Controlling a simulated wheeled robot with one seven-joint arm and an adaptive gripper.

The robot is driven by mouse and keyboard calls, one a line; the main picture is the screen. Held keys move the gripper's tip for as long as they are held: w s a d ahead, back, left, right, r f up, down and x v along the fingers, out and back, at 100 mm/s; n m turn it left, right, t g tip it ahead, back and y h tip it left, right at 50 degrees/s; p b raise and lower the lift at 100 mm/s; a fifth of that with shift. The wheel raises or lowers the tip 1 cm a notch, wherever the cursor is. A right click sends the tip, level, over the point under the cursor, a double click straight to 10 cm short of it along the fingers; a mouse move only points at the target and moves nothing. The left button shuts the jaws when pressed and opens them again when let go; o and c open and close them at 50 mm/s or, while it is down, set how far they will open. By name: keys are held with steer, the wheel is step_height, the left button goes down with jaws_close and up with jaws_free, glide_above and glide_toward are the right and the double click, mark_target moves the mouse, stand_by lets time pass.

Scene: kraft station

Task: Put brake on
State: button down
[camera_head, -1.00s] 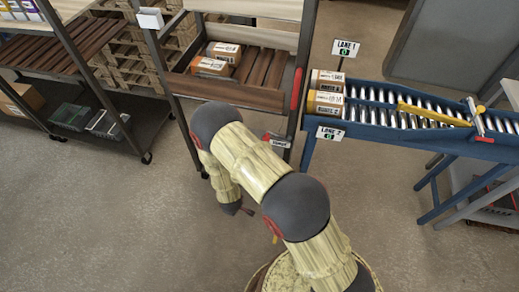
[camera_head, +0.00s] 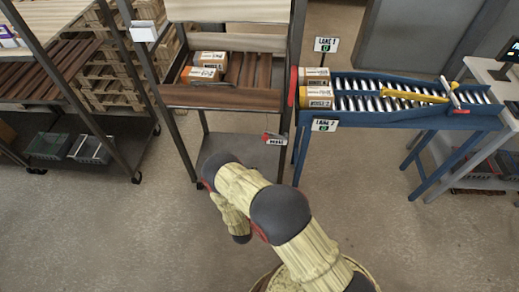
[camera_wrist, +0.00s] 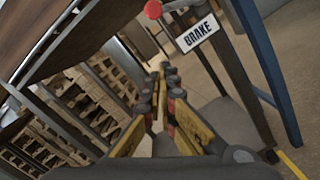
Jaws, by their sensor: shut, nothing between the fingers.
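The brake label (camera_head: 275,141) and its small red-ended lever (camera_head: 265,137) sit low on the right side of the middle cart (camera_head: 225,97). In the wrist view the white BRAKE plate (camera_wrist: 197,34) is at top centre-right, with a red knob (camera_wrist: 153,9) to its left on a grey lever. My gripper (camera_wrist: 166,72) shows in the wrist view with its yellow-and-black fingers together and empty. It is below and apart from the knob in the picture. In the head view my arm hides the fingers.
Boxes (camera_head: 208,65) lie on the cart's slatted deck. A blue roller conveyor (camera_head: 400,120) with boxes (camera_head: 315,88) and a yellow bar (camera_head: 415,95) stands right of the cart. A dark rack (camera_head: 115,145) stands left. Floor in front is clear.

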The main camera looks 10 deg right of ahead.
steer(key=shift+a+r+n, duration=0.1)
steer(key=shift+r+n, duration=0.15)
steer(key=shift+n, duration=0.35)
steer(key=shift+w, duration=0.1)
steer(key=w+d+r+b, duration=0.3)
steer(key=w+d+r, duration=0.1)
steer(key=w, duration=0.5)
steer(key=shift+d+r, duration=0.15)
steer(key=shift+d, duration=0.6)
steer(key=shift+w, duration=0.1)
